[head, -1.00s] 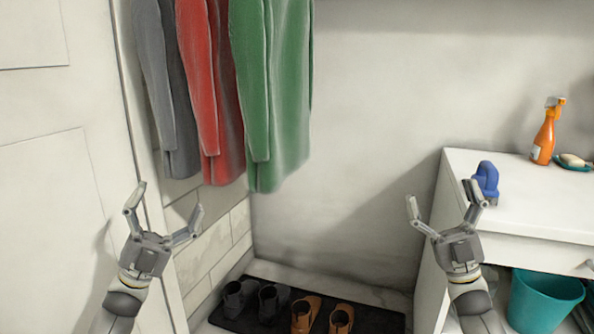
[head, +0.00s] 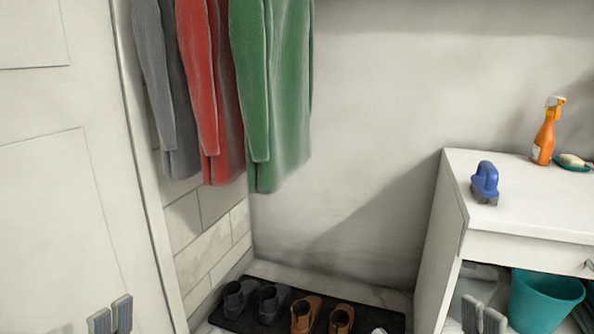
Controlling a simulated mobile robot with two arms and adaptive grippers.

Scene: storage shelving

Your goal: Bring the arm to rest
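My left gripper (head: 110,316) is at the bottom edge of the head view, in front of the white door. Only its two fingertips show, side by side with no clear gap. My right gripper (head: 483,316) is at the bottom edge too, in front of the open space under the counter. Its fingertips are also together. Nothing shows between the fingers of either gripper. The rest of both arms is out of view.
A white counter (head: 520,215) at right holds a blue brush (head: 485,180), an orange spray bottle (head: 546,135) and a soap dish (head: 575,167). A teal bucket (head: 545,303) stands below. Coats (head: 270,95) hang at left above a dark shoe mat (head: 390,318) with shoes.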

